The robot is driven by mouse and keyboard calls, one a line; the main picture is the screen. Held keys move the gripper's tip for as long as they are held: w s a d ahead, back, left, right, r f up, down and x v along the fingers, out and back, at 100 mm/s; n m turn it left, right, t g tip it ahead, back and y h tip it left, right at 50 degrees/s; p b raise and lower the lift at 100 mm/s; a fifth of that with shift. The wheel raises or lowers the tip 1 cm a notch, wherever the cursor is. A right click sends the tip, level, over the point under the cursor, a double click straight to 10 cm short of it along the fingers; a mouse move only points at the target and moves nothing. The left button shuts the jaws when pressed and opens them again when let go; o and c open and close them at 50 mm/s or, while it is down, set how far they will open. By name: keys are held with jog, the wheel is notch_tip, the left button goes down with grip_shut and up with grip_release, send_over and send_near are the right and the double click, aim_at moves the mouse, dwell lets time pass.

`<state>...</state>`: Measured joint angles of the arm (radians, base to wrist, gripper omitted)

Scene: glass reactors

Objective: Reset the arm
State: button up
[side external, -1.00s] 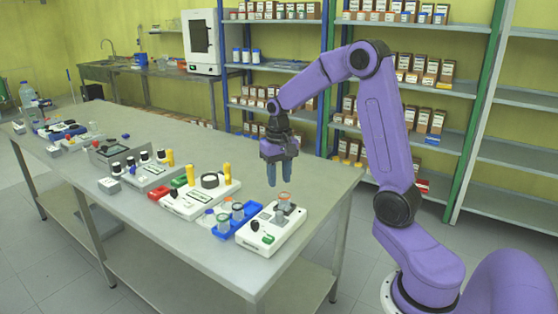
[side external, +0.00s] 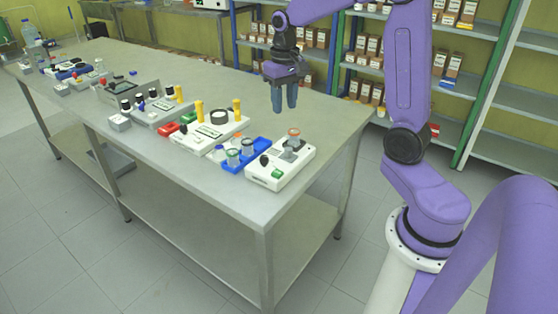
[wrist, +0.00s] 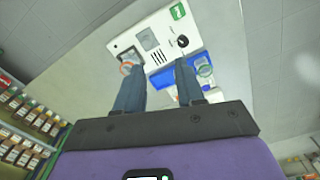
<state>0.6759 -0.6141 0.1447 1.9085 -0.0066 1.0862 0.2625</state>
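My gripper (side external: 284,96) hangs above the near right end of the bench, fingers pointing down. In the wrist view its two dark blue fingers (wrist: 160,82) are apart with nothing between them. A small clear vessel with an orange ring (side external: 293,139) stands on the device, apart from the fingers. In the wrist view one finger partly covers this vessel.
A blue rack (side external: 258,148) with small glass vessels stands left of the device. White stations (side external: 205,141) with yellow and black parts line the steel bench (side external: 190,205) further left. The bench behind them is mostly bare. Shelves (side external: 460,89) with boxed goods stand behind.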

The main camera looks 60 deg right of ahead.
jog(key=s+a+f+n, duration=0.1)
jog(key=s+a+n, duration=0.7)
jog(key=s+a, duration=0.4)
jog(key=s+a+f+n, duration=0.1)
jog(key=s+a+n, duration=0.1)
jog(key=s+n, duration=0.2)
jog(key=s+a+f+n, duration=0.1)
jog(key=s+n, duration=0.3)
jog(key=s, duration=0.6)
jog(key=shift+a+f, duration=0.2)
jog(key=shift+a, duration=0.2)
dwell(1.5)
